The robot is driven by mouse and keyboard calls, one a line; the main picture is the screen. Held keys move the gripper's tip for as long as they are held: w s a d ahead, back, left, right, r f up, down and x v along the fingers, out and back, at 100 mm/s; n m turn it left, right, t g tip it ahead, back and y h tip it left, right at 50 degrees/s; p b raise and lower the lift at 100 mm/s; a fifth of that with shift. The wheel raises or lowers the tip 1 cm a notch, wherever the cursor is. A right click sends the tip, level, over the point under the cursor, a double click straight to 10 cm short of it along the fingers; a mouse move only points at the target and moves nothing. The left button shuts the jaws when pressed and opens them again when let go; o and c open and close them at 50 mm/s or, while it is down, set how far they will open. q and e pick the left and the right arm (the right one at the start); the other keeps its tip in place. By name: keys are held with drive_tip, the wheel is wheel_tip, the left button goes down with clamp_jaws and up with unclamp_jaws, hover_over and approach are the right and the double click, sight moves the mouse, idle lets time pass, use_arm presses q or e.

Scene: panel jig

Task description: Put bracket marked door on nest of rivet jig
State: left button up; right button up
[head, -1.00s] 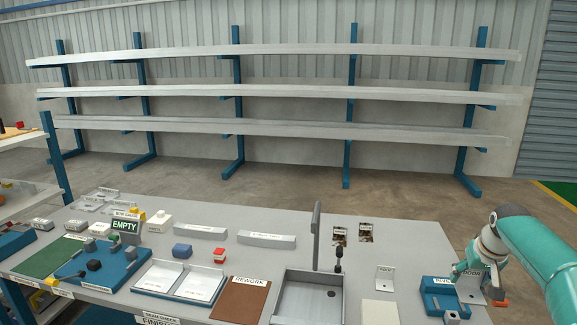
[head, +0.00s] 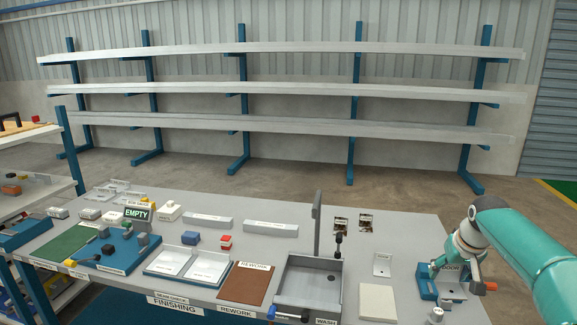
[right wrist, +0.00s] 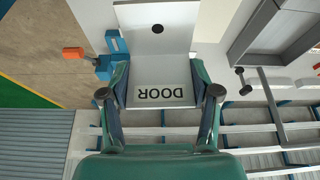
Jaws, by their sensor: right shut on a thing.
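The grey L-shaped bracket marked DOOR (head: 450,268) is at the right end of the bench. My right gripper (head: 452,264) is shut on it; the right wrist view shows a finger on each side of the bracket plate (right wrist: 158,72), with a round hole in its other flange. The bracket is at the blue rivet jig (head: 427,284) with the orange handle (head: 490,286), and covers much of it. The nest is hidden, so I cannot tell whether the bracket touches it. Part of the jig shows in the right wrist view (right wrist: 117,43). My left gripper is out of view.
Another small bracket (head: 382,264) lies left of the jig, with a pale pad (head: 377,302) nearer. The wash sink (head: 310,285) with its upright post is further left. A small white cylinder (head: 437,314) stands in front of the jig.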

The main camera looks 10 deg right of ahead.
drive_tip(key=s+a+f+n, duration=0.1)
drive_tip(key=s+a+f, duration=0.1)
drive_tip(key=a+f, duration=0.35)
drive_tip(key=s+a+f+n+y, duration=0.1)
drive_tip(key=s+a+f+n, duration=0.1)
drive_tip(key=a, duration=0.6)
drive_tip(key=s+a+f+n, duration=0.1)
drive_tip(key=s+a+f, duration=0.15)
drive_tip(key=a, duration=0.35)
drive_tip(key=s+a+f+m, duration=0.1)
drive_tip(key=s+a+f, duration=0.4)
drive_tip(key=f, duration=0.5)
drive_tip(key=shift+s, duration=0.5)
drive_tip(key=shift+f, duration=0.1)
